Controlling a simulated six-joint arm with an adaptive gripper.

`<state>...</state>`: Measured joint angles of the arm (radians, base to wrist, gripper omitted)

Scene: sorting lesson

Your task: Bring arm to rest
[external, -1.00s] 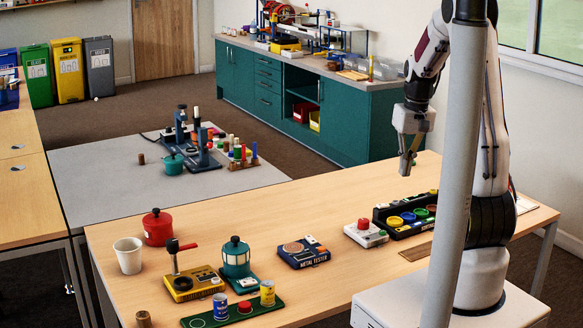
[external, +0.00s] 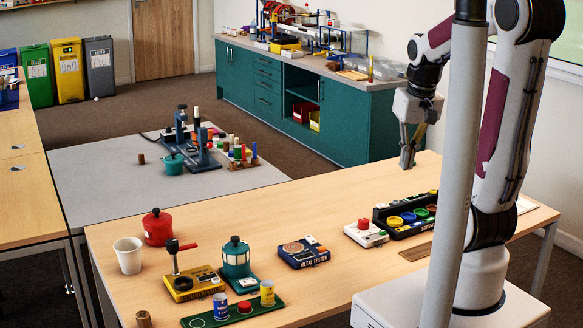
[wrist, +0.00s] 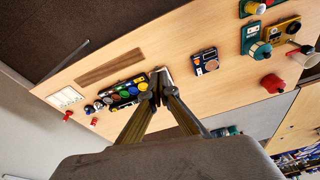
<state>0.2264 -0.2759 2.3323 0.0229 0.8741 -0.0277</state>
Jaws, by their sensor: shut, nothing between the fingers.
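My gripper (external: 407,163) hangs above the wooden table (external: 330,206), over its back edge near the black button panel (external: 402,222). Its fingers point down and are together, with nothing between them. In the wrist view the gripper (wrist: 160,84) shows its fingertips converging, in front of the table. My arm is raised above its base at the right. A grey post in front hides part of the arm and table.
On the table stand a red-button box (external: 365,234), a metal tester (external: 303,252), a green lantern-shaped device (external: 236,258), a yellow device (external: 191,283), a red pot (external: 157,228) and a white cup (external: 129,255). A teal cabinet (external: 366,125) stands behind.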

